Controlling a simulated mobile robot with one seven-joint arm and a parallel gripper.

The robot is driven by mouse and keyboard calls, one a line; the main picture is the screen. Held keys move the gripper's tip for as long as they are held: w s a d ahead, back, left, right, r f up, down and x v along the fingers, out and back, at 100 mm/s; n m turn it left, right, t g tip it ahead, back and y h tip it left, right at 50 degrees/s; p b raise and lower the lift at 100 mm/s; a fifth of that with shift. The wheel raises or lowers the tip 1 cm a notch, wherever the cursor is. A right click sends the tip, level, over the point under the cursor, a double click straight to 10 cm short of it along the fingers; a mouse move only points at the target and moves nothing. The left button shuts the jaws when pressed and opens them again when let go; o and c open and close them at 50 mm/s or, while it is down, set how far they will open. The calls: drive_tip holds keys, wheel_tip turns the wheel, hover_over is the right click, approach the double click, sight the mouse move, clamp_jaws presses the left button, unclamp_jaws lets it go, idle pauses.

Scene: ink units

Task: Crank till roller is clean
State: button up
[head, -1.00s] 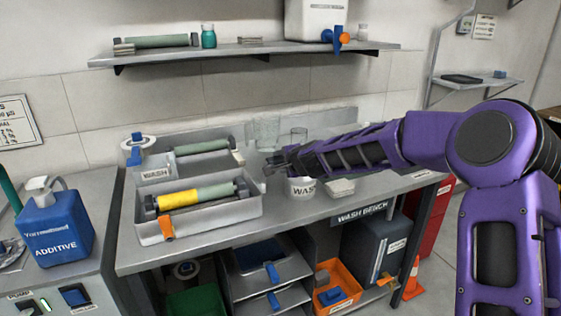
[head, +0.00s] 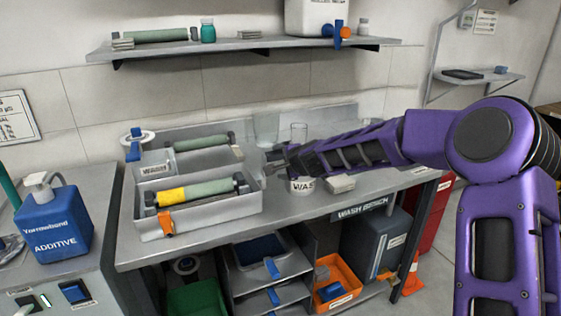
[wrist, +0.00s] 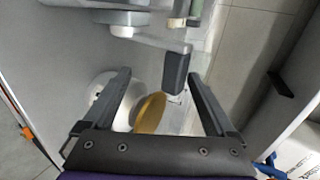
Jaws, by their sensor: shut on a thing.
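The roller (head: 200,190) lies in the front grey tray (head: 205,218). Its left part is yellow and the rest is pale green. My gripper (head: 276,161) is just to the right of the tray, above the bench. In the wrist view, a pale crank arm (wrist: 160,42) ends in a dark grey handle (wrist: 175,70) between my fingers (wrist: 160,76). My gripper is shut on this handle, though the contact itself is hard to see. My gripper hides most of the crank in the head view.
A second tray (head: 180,158) with a green roller is behind. A clear beaker (head: 266,128) stands at the back. An orange clip (head: 166,222) is on the front tray.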

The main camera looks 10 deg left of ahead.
drive_tip(key=s+d+f, duration=0.1)
drive_tip(key=s+d, duration=0.4)
drive_tip(key=s, duration=0.3)
drive_tip(key=s+d+f, duration=0.1)
drive_tip(key=s+d, duration=0.5)
drive_tip(key=s, duration=0.2)
drive_tip(key=shift+s+f, duration=0.15)
drive_tip(key=shift+f, duration=0.1)
idle(1.3)
drive_tip(key=shift+p, duration=0.35)
drive_tip(key=shift+d, duration=0.1)
drive_tip(key=v, duration=1.1)
drive_tip(key=shift+s+d+r, duration=0.15)
drive_tip(key=shift+s+r, duration=0.05)
drive_tip(key=shift+s, duration=0.1)
drive_tip(key=shift+r, duration=0.1)
idle(1.2)
